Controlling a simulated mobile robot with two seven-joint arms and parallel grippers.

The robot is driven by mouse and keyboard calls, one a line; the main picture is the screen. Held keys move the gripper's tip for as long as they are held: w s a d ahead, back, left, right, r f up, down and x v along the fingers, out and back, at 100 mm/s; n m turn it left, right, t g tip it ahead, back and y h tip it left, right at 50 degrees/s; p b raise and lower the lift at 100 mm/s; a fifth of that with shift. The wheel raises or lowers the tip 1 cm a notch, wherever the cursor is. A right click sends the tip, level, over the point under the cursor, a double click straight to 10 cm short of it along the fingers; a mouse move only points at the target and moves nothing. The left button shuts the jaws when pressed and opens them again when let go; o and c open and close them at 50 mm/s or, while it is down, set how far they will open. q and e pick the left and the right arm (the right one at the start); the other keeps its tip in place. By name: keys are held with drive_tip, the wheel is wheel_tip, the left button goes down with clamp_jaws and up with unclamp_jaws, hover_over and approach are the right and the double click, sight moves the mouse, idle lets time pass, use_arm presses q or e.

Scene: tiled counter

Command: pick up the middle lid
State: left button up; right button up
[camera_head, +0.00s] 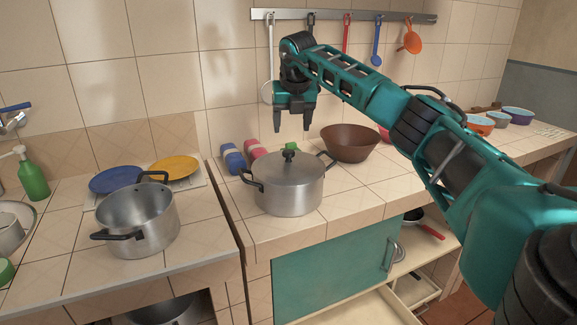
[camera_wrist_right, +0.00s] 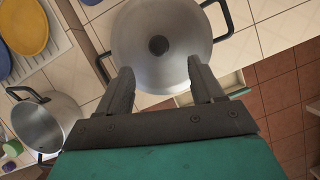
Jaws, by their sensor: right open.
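A steel pot (camera_head: 290,194) with black side handles stands on the counter in the middle of the head view. Its metal lid (camera_head: 287,165) with a black knob (camera_head: 289,153) lies on top of it. In the right wrist view the lid (camera_wrist_right: 161,20) shows from above, its knob (camera_wrist_right: 158,45) a little beyond the fingers. My right gripper (camera_head: 291,128) is open and empty. It points down above the lid and is apart from it; in the right wrist view the fingers (camera_wrist_right: 158,88) stand apart. My left gripper is not in view.
A lidless pot (camera_head: 137,222) stands on the left counter, near blue (camera_head: 116,180) and yellow (camera_head: 174,167) plates and a green bottle (camera_head: 33,178). A brown bowl (camera_head: 349,145) is right of the lidded pot. Utensils hang from a wall rail (camera_head: 345,16) behind my arm.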

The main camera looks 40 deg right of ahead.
sight(289, 151)
drive_tip(key=x, duration=0.9)
drive_tip(key=shift+a+f+p, duration=0.1)
drive_tip(key=shift+a+p, duration=0.05)
drive_tip(key=shift+p, duration=0.2)
clamp_jaws()
